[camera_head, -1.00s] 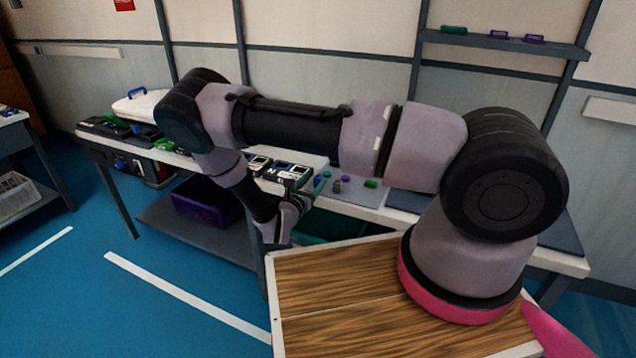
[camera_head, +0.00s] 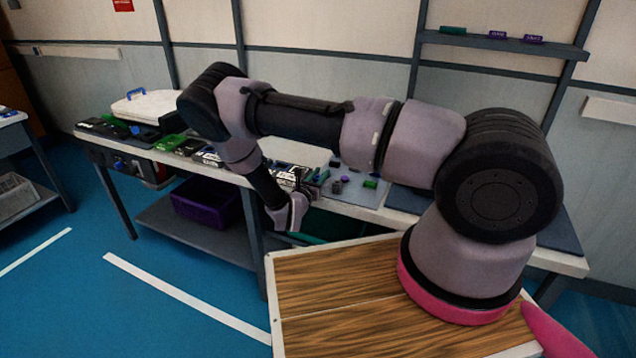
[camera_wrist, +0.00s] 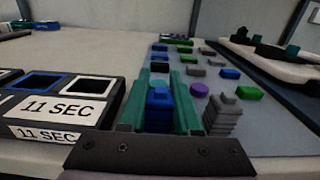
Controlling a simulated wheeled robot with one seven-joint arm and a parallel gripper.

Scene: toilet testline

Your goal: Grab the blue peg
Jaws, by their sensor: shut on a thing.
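The blue peg (camera_wrist: 158,100) is a stepped blue block, seen in the wrist view between the two teal fingers of my gripper (camera_wrist: 163,90). My gripper is shut on it, with a finger against each side. The lower part of the peg is hidden behind the dark gripper mount. In the head view my gripper (camera_head: 319,177) is at the front edge of the bench, and the peg cannot be made out there.
A grey mat (camera_wrist: 262,131) holds several blue, green and grey blocks and a purple round piece (camera_wrist: 199,90). Black holders labelled "11 SEC" (camera_wrist: 66,108) stand close on the left. A dark tray (camera_wrist: 300,108) lies on the right.

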